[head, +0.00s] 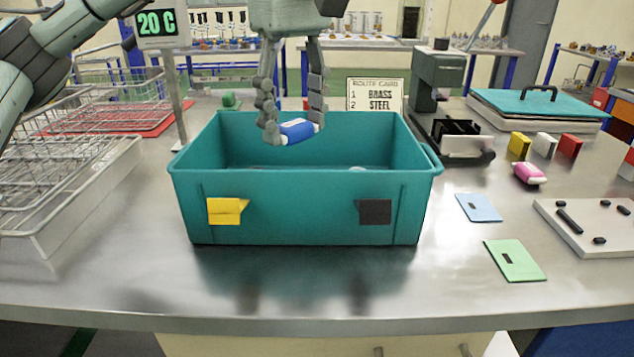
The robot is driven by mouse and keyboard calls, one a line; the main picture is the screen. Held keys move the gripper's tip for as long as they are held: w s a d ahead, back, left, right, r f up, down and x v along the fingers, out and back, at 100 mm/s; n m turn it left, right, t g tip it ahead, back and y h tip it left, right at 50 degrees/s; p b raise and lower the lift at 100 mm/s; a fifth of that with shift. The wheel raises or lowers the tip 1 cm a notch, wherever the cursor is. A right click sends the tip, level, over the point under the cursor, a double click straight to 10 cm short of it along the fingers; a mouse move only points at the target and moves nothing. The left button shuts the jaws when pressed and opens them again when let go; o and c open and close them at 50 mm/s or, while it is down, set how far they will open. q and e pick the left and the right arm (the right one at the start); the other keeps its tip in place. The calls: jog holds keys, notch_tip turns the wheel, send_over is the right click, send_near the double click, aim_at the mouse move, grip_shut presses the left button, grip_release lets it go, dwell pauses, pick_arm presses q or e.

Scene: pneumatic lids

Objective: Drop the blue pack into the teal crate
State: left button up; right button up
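The blue pack (298,130), blue with a white end, is held between the fingertips of my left gripper (294,127). The gripper points down over the open teal crate (310,215), and the pack hangs at about the height of the crate's back rim in the picture. The teal crate stands upright on the metal table and has a yellow tag and a dark tag on its front wall. Small pale items show partly inside it; the front wall hides most of its floor. My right gripper is not in view.
Wire baskets (70,190) stand on the left, beside a temperature display (160,25). A route card (375,94) stands behind the crate. On the right are a pink-and-white pack (528,173), a blue card (478,207) and a green card (515,260). The table front is clear.

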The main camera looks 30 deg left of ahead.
pick_arm(q)
jog(key=o, duration=0.4)
jog(key=shift+o, duration=0.2)
notch_tip(320, 180, up, 12)
dwell(0.4)
dwell(0.3)
notch_tip(320, 180, down, 12)
jog(key=shift+f, duration=0.1)
jog(key=shift+r, duration=1.85)
